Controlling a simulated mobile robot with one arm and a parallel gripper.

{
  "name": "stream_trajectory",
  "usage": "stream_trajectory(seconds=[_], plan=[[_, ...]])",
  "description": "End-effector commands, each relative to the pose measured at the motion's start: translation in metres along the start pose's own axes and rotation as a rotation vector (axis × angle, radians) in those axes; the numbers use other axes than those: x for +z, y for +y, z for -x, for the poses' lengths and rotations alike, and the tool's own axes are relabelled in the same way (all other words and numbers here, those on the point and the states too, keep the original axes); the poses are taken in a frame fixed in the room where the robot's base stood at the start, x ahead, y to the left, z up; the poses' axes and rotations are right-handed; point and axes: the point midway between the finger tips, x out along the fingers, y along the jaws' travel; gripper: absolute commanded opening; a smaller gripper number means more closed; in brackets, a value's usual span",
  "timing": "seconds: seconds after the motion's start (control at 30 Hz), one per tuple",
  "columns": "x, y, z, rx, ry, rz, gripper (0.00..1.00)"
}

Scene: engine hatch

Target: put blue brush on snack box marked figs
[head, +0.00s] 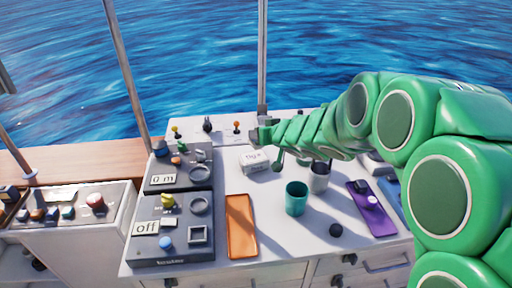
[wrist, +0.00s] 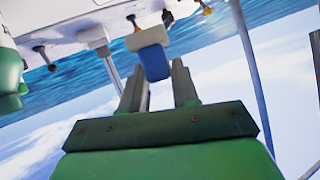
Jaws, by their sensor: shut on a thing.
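The blue brush (wrist: 154,61) shows in the wrist view between the tips of my gripper (wrist: 158,76), with a pale tan end pointing away from the palm. My gripper is shut on it. In the head view my gripper (head: 262,134) reaches left over the back of the white counter, and the brush cannot be made out there. The snack box (head: 255,161), a small white box whose small label seems to read figs, lies on the counter just below and in front of my gripper. Its top looks bare.
A teal cup (head: 296,199), a grey cup (head: 319,178) and a dark ball (head: 336,230) stand right of an orange tray (head: 241,227). A purple tray (head: 372,208) lies farther right. Dark control panels (head: 172,235) fill the left. Small levers (head: 237,127) rise behind the box.

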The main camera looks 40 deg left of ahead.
Motion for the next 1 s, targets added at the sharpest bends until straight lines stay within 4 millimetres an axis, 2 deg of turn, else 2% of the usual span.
stream_trajectory(seconds=[0.5,0.87,1.0], plan=[[0.017,0.022,-0.058,-0.001,0.000,0.001,0.00],[0.025,0.029,-0.075,-0.001,-0.002,-0.001,0.00],[0.039,0.033,-0.085,-0.001,-0.004,-0.001,0.00]])
